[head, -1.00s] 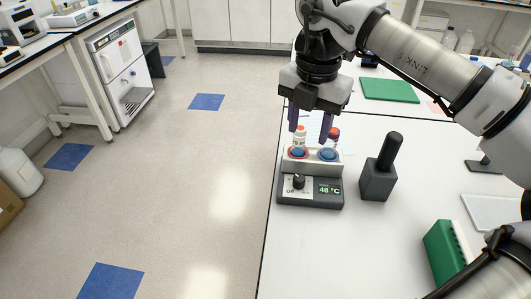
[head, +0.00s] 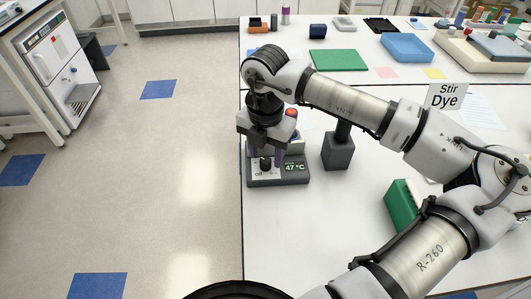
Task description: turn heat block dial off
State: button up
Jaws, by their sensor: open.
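The heat block (head: 280,183) is a dark grey unit near the left edge of the white bench. Its display (head: 294,167) reads 47 °C in green. The black dial (head: 265,164) sits on a white panel at its front left, with an "Off" label partly readable beside it. My gripper (head: 266,158) points down over the dial. Its purple fingers are apart, one on each side of the dial as seen here; I cannot tell whether they touch it. My gripper and wrist hide most of the block's tube caps; a red-orange cap (head: 291,112) shows behind.
A dark grey block with an upright black handle (head: 338,153) stands just right of the heat block. A green rack (head: 400,207) stands farther right, near my arm. A green mat (head: 339,60) lies on the far bench. Bench between is mostly clear.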

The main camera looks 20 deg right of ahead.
jog(key=shift+f, duration=1.1)
jog(key=c, duration=1)
jog(key=shift+f+b, duration=0.1)
jog(key=shift+b, duration=0.25)
